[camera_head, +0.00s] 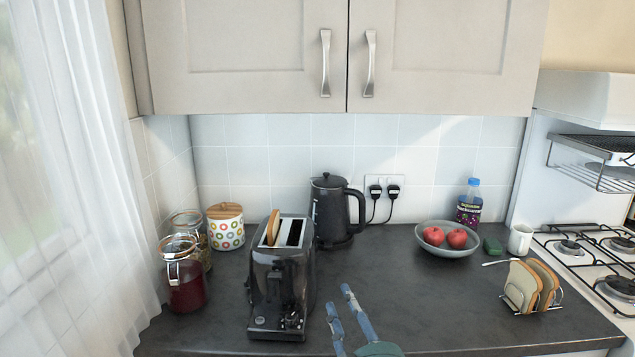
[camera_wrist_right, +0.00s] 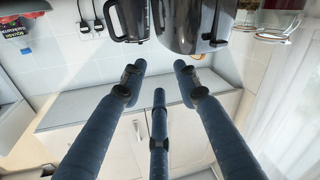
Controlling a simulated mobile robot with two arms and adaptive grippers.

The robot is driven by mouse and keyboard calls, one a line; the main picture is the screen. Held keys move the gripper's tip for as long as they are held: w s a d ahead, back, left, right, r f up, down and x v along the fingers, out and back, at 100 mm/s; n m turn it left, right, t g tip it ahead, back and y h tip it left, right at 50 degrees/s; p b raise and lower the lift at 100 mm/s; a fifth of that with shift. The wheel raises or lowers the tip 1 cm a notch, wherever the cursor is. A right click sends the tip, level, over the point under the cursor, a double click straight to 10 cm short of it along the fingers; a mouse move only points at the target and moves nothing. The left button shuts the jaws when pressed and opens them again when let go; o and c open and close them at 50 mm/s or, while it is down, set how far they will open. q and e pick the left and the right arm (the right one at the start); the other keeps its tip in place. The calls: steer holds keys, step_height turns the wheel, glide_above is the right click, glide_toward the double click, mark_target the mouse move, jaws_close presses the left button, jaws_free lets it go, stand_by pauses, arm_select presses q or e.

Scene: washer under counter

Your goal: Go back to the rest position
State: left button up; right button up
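My right gripper (camera_head: 338,298) reaches in from the bottom of the head view, in front of the counter's edge area, to the right of the toaster. In the wrist view its blue fingers (camera_wrist_right: 158,78) are spread apart with nothing between them. The dark toaster (camera_head: 280,285) stands on the counter with one bread slice (camera_head: 272,228) in its left slot; the other slot looks empty. The toaster also shows at the top of the wrist view (camera_wrist_right: 190,28), which is upside down. My left gripper is not in view.
A black kettle (camera_head: 330,215), jars (camera_head: 187,285) and a spotted canister (camera_head: 226,228) stand near the toaster. A fruit bowl (camera_head: 447,245), a bread rack (camera_head: 530,288) and a gas hob (camera_head: 590,262) are to the right. The middle of the counter (camera_head: 395,290) is clear. Cabinets hang above.

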steer(key=s+d+f+m+g+h, duration=0.2)
steer(key=s+d+f+g, duration=0.3)
steer(key=f, duration=0.5)
steer(key=s+d+f+m+g+h, duration=0.2)
steer(key=s+d+f, duration=0.3)
steer(key=s+f, duration=0.4)
steer(key=s+d+f+m+g, duration=0.1)
steer(key=s+d+f+g, duration=0.3)
steer(key=s, duration=0.5)
steer(key=s+d+f+m+g, duration=0.1)
steer(key=s+f+g, duration=0.2)
steer(key=s+f, duration=0.45)
step_height(320, 180, down, 25)
steer(key=s+g, duration=0.1)
steer(key=s, duration=0.2)
steer(key=s+d+f+g, duration=0.1)
steer(key=s+d+f, duration=0.2)
steer(key=s+f, duration=1.3)
steer(key=shift+s+f+n+g, duration=0.2)
steer(key=shift+s+n+g, duration=0.1)
steer(key=shift+s+n, duration=0.15)
